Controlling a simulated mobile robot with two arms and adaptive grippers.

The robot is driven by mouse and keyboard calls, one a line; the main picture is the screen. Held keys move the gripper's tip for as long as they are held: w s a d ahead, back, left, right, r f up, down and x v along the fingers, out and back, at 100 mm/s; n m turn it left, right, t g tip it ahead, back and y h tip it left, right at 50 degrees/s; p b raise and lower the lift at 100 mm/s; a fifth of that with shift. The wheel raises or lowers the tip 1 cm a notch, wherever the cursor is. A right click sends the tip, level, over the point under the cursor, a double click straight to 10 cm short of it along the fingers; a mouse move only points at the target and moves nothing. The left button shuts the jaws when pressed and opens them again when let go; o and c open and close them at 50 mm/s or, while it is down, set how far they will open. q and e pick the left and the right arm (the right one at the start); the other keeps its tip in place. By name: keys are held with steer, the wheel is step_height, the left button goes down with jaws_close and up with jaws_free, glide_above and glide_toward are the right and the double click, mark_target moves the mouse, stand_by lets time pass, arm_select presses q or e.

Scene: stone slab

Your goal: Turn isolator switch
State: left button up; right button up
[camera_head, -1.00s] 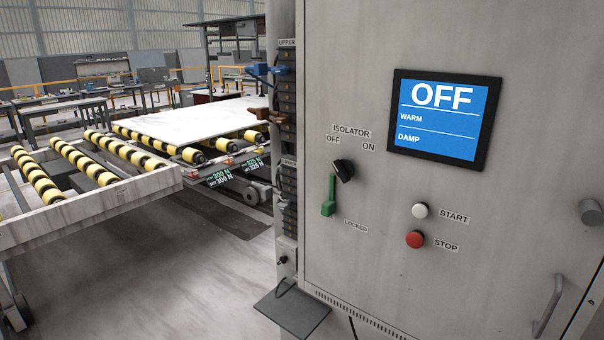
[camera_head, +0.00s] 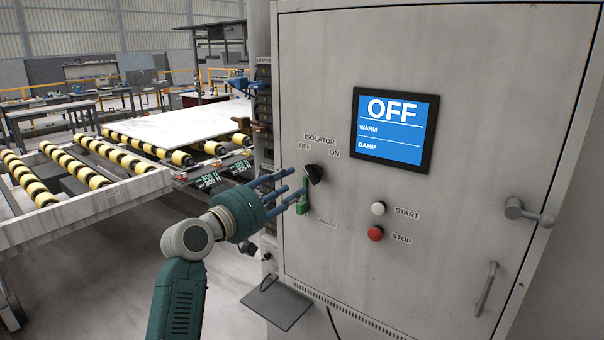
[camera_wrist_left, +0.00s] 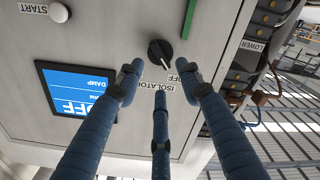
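The isolator switch is a black rotary knob (camera_head: 314,174) on the grey cabinet door, below the OFF and ON labels. It also shows in the left wrist view (camera_wrist_left: 160,53), just beyond my fingertips. A green lever (camera_head: 302,202) hangs at its lower left, above the LOCKED label; part of it is behind my fingers. My left gripper (camera_head: 291,186) has three blue fingers spread open and empty, pointing at the knob from the left. In the wrist view its fingertips (camera_wrist_left: 160,82) stand around the near side of the knob, with no clear contact. My right gripper is not in view.
A blue screen (camera_head: 390,130) reads OFF, WARM, DAMP. A white START button (camera_head: 378,208) and red STOP button (camera_head: 376,233) sit right of the lever. A door handle (camera_head: 485,290) sticks out at right. A roller conveyor (camera_head: 90,180) with a pale slab stands left.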

mark_target(310, 175)
arm_select(q)
steer(key=p+x, duration=0.2)
steer(key=x, duration=0.4)
steer(key=shift+s+d+r, duration=0.15)
steer(key=shift+r, duration=0.05)
steer(key=shift+w+d+f, duration=0.2)
steer(key=shift+w+d, duration=0.15)
steer(key=shift+w, duration=0.3)
steer(key=shift+c, duration=0.2)
steer(key=shift+s, duration=0.1)
steer(key=c, duration=0.9)
jaws_close()
